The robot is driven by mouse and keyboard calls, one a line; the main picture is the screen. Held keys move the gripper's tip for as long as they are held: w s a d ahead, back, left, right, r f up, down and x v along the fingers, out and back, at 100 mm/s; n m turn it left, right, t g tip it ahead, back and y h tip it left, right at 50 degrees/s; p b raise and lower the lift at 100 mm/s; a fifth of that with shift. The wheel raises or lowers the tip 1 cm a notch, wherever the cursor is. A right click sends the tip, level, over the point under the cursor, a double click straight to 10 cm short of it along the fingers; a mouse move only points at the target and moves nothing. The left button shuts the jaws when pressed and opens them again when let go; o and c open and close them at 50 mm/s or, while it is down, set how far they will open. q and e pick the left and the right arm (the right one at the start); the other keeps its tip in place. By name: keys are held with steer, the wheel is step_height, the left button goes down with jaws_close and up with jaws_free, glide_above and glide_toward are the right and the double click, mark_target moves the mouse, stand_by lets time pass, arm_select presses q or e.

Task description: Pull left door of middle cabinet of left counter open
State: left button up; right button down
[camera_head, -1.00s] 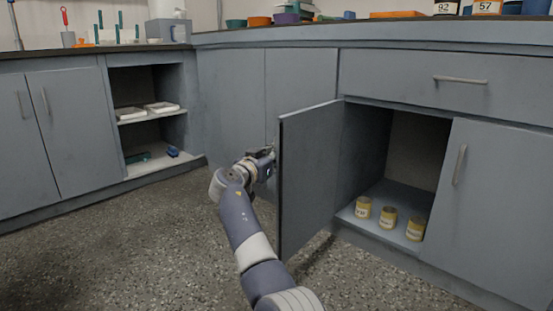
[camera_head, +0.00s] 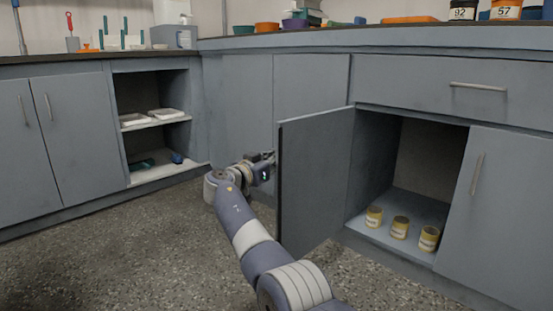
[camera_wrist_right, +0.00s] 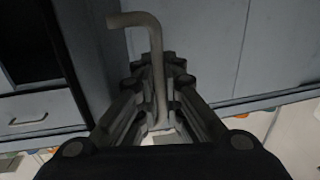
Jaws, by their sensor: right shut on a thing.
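The open cabinet door (camera_head: 318,175) is a grey-blue panel hinged at its right side, swung out from the right-hand cabinet. My right gripper (camera_head: 266,163) is at the door's free edge, on its outer left side; the door hides part of the fingers. In the right wrist view, my right gripper (camera_wrist_right: 158,120) is shut on a bent metal door handle (camera_wrist_right: 154,50). The handle's curved end sticks out past the fingers. In the head view the handle is hidden. My left gripper is not in view.
The open cabinet (camera_head: 400,232) holds three yellow cans on its floor. A closed door (camera_head: 505,215) is to its right, a drawer (camera_head: 455,90) above. An open-shelf cabinet (camera_head: 160,176) and closed doors (camera_head: 50,135) stand left. The speckled floor (camera_head: 130,255) is clear.

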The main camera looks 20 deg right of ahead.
steer(key=shift+w+d+r, duration=0.15)
steer(key=shift+d, duration=0.05)
steer(key=c, duration=2)
jaws_free()
steer(key=shift+s+a, duration=0.25)
steer(key=v, duration=1.2)
steer(key=shift+w+a, duration=0.1)
steer(key=shift+w, duration=0.1)
